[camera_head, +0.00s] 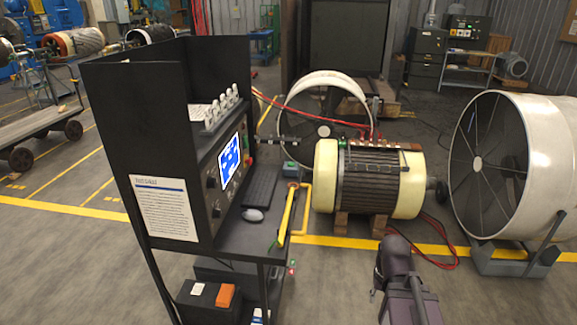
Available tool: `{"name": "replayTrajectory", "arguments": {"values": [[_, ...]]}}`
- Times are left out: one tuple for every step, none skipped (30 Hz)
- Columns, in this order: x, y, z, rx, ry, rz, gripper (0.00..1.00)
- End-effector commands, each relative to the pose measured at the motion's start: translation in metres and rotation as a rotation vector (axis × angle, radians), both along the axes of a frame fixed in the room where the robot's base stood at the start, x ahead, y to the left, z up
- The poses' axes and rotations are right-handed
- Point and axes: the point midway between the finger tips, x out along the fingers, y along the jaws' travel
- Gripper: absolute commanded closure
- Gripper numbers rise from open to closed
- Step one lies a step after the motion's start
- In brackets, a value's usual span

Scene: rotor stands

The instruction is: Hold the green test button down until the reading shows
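A black test console (205,160) stands left of centre, seen at an angle. Its lit blue-and-white screen (230,158) is too small to read. A small green spot (246,142), possibly the green button, shows at the panel's right edge above a red one (249,160). I cannot tell whether it is pressed. A small teal box (291,167) stands behind the console shelf. Green and red spots (291,267) also show low on the shelf frame. A dark, rounded part at the bottom right looks like my arm; my gripper cannot be made out.
A keyboard (260,188), mouse (253,215) and yellow bar-shaped tool (287,215) lie on the console shelf. A cream motor (325,178) on wooden blocks stands to the right, with red cables (437,240). Floor in front is clear.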

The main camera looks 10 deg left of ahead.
Motion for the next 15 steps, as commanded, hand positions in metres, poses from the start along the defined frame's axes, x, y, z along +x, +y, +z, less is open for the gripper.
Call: {"name": "replayTrajectory", "arguments": {"values": [[0.0,0.0,0.0,0.0,0.0,0.0,0.6],[0.0,0.0,0.0,0.0,0.0,0.0,0.6],[0.0,0.0,0.0,0.0,0.0,0.0,0.6],[0.0,0.0,0.0,0.0,0.0,0.0,0.6],[0.0,0.0,0.0,0.0,0.0,0.0,0.6],[0.0,0.0,0.0,0.0,0.0,0.0,0.6],[0.0,0.0,0.0,0.0,0.0,0.0,0.6],[0.0,0.0,0.0,0.0,0.0,0.0,0.6],[0.0,0.0,0.0,0.0,0.0,0.0,0.6],[0.0,0.0,0.0,0.0,0.0,0.0,0.6],[0.0,0.0,0.0,0.0,0.0,0.0,0.6],[0.0,0.0,0.0,0.0,0.0,0.0,0.6],[0.0,0.0,0.0,0.0,0.0,0.0,0.69],[0.0,0.0,0.0,0.0,0.0,0.0,0.78],[0.0,0.0,0.0,0.0,0.0,0.0,0.9]]}}
